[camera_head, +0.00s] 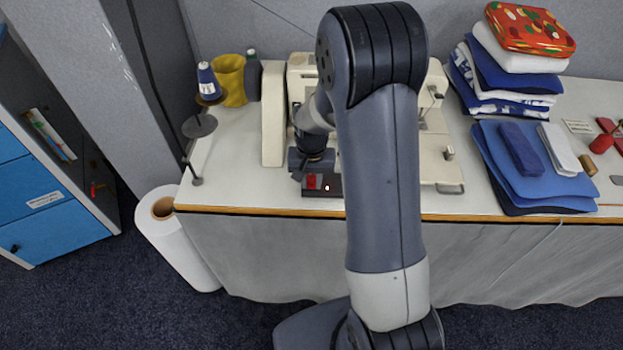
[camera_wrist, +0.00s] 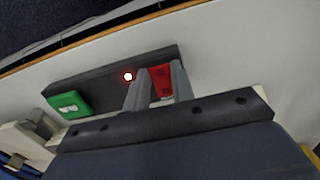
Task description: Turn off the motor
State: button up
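A dark switch box (camera_head: 322,191) sits at the front edge of the table by the cream sewing machine (camera_head: 273,115). The green button is hidden in the head view.
A thread stand (camera_head: 200,126) with a blue cone and a yellow mug (camera_head: 230,82) stand at the left. Folded cloths (camera_head: 500,75) and a blue cloth stack (camera_head: 535,180) lie right. A white roll (camera_head: 185,245) stands on the floor. My arm hides part of the machine.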

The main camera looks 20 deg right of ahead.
jog(key=c, duration=0.4)
jog(key=shift+w+d+r+g+p, duration=0.1)
jog(key=shift+w+r+g+p, duration=0.1)
jog(key=shift+g+p, duration=0.35)
jog(key=shift+c, duration=0.2)
jog(key=shift+w+g+y+p, duration=0.2)
jog(key=shift+g+y+p, duration=0.3)
jog(key=shift+g+p, duration=0.35)
jog(key=o, duration=1)
jog(key=b+v, duration=0.1)
jog(key=v, duration=0.9)
jog(key=shift+w+r, duration=0.1)
jog(key=shift+r, duration=0.25)
